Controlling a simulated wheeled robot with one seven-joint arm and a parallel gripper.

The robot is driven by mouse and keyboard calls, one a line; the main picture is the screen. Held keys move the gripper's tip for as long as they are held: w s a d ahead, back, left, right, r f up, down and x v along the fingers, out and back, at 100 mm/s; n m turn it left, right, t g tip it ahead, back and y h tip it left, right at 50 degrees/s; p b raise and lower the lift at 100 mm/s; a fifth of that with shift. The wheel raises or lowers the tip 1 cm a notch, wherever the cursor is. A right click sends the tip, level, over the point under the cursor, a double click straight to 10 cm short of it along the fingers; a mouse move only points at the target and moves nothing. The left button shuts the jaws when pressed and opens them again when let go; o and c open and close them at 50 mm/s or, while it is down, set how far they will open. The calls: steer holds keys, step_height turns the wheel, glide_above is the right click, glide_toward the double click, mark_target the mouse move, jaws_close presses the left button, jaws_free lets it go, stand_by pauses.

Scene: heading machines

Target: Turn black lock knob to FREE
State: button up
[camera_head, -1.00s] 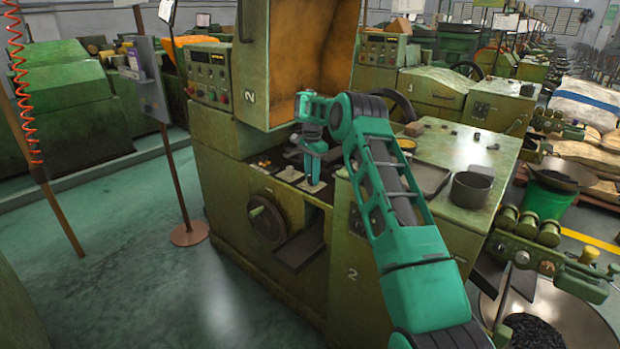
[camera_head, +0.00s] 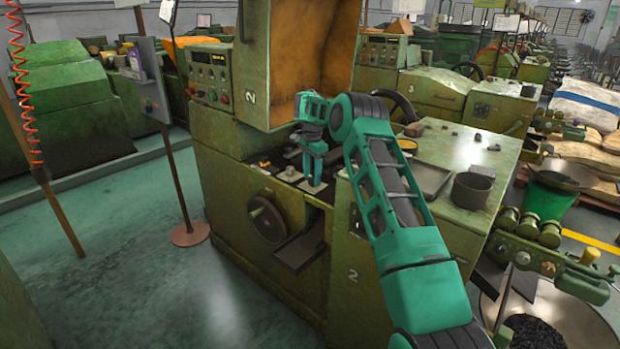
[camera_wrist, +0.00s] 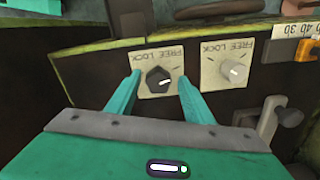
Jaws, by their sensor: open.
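The black lock knob (camera_wrist: 158,79) shows in the wrist view on a pale plate marked FREE and LOCK, with the lettering upside down. It carries a small light mark; I cannot tell surely which word it points to. My gripper (camera_wrist: 159,88) is open, with one finger on each side of the black knob. A gap shows between each finger and the knob. In the head view my gripper (camera_head: 312,182) points down at the machine's top panel, and the knob itself is too small to make out. A second, pale grey knob (camera_wrist: 233,71) sits on a matching plate to the right.
An orange part (camera_wrist: 306,48) and a grey lever (camera_wrist: 268,115) stand right of the plates. The open orange-lined cover (camera_head: 312,60) rises behind my gripper. A dark handwheel (camera_head: 266,220) is on the machine's front. A cup (camera_head: 471,190) stands on the right-hand top.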

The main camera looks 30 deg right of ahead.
mark_target(312, 176)
step_height(312, 176, up, 11)
steer(key=shift+w, duration=0.15)
stand_by(0.4)
steer(key=shift+f, duration=0.1)
